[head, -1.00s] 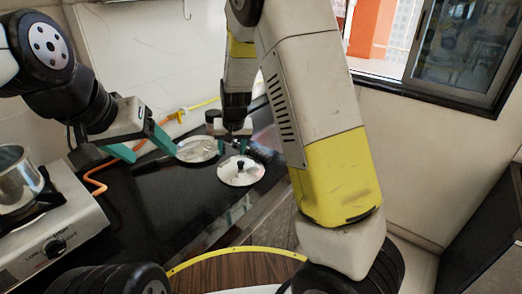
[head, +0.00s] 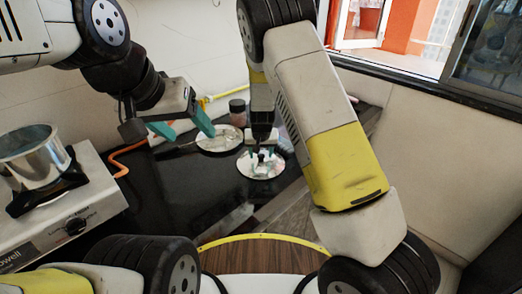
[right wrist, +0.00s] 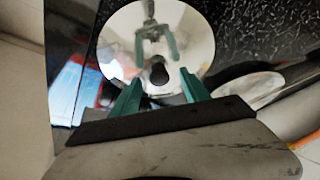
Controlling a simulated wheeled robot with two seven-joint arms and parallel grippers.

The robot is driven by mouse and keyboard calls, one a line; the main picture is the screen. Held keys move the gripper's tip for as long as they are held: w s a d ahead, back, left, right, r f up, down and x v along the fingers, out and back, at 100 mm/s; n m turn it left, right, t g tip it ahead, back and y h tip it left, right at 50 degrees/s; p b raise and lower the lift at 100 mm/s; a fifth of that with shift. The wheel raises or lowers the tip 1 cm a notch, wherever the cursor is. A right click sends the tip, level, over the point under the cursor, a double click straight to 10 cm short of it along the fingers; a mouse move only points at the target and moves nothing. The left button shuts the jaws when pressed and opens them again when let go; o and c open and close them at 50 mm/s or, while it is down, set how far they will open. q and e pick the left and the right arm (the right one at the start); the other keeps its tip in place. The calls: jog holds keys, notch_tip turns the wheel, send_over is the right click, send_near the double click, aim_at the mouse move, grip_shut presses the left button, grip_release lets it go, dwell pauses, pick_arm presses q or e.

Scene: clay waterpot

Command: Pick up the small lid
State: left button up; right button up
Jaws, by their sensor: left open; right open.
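The small lid (head: 262,174) is a round, shiny lid with a black knob, lying on the dark counter. It also fills the upper middle of the right wrist view (right wrist: 118,42). My right gripper (head: 262,156) is over the lid, open and empty. In the right wrist view, the black knob (right wrist: 158,74) appears between and just past the fingertips; whether they touch the lid is unclear. My left gripper (head: 184,128) is open and empty, left of the lid above the counter.
A second round shiny lid or plate (head: 222,146) lies just behind and left, with a small jar (head: 238,112) near it. A stove (head: 75,215) with a metal pot (head: 33,158) and an orange hose stands at left. A window is at upper right.

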grip_shut()
dwell(1.4)
